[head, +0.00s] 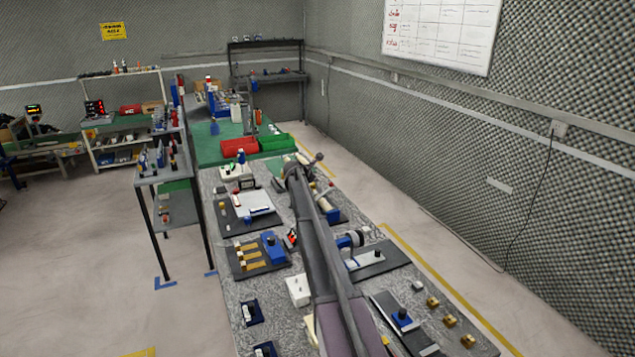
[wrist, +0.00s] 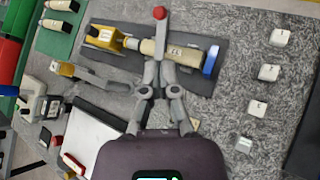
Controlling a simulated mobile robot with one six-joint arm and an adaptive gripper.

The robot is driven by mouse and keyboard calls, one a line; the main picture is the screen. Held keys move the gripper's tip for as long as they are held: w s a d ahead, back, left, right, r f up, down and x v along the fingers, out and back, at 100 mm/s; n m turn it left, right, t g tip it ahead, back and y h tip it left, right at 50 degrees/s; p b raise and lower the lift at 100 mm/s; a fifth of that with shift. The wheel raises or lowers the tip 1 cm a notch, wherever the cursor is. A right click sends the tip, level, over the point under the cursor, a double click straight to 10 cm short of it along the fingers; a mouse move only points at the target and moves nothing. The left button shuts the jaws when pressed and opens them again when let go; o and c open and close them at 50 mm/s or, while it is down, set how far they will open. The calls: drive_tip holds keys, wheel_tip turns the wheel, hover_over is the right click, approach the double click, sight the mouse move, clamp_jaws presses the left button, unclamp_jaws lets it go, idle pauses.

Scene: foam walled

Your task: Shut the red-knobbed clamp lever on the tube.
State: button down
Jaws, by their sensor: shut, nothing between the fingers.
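In the wrist view a cream tube (wrist: 178,52) lies across a dark grey board (wrist: 205,80). A yellow block (wrist: 104,38) is at its left end and a blue cap (wrist: 211,61) at its right end. A clamp lever with a red knob (wrist: 159,13) points away from the tube, towards the top of the picture. My gripper (wrist: 158,72) is shut and empty, its fingertips at the near side of the tube, below the knob in the picture. I cannot tell whether they touch the tube. In the head view my arm hides most of this place.
White blocks (wrist: 269,72) stand right of the board. A grey-handled tool with a yellow part (wrist: 66,69) lies to the left, near a white plate (wrist: 92,135).

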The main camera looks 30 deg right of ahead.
drive_tip(key=b+x, duration=0.7)
drive_tip(key=x, duration=0.6)
drive_tip(key=shift+d+f, duration=0.1)
idle(0.4)
drive_tip(key=shift+s+d+f+b, duration=0.1)
drive_tip(key=shift+d+f+b, duration=0.75)
drive_tip(key=shift+f+b, duration=0.2)
drive_tip(key=shift+s+d+f+b, duration=0.1)
drive_tip(key=shift+d+f+b, duration=0.3)
drive_tip(key=shift+f+b, duration=0.3)
drive_tip(key=shift+d+f+b, duration=0.45)
drive_tip(key=shift+f+b, duration=0.15)
drive_tip(key=shift+b, duration=0.1)
drive_tip(key=shift+r, duration=0.15)
drive_tip(key=p, duration=1.2)
approach(333, 187)
drive_tip(key=s+d+r, duration=0.3)
drive_tip(key=r, duration=0.1)
drive_tip(key=shift+r, duration=0.15)
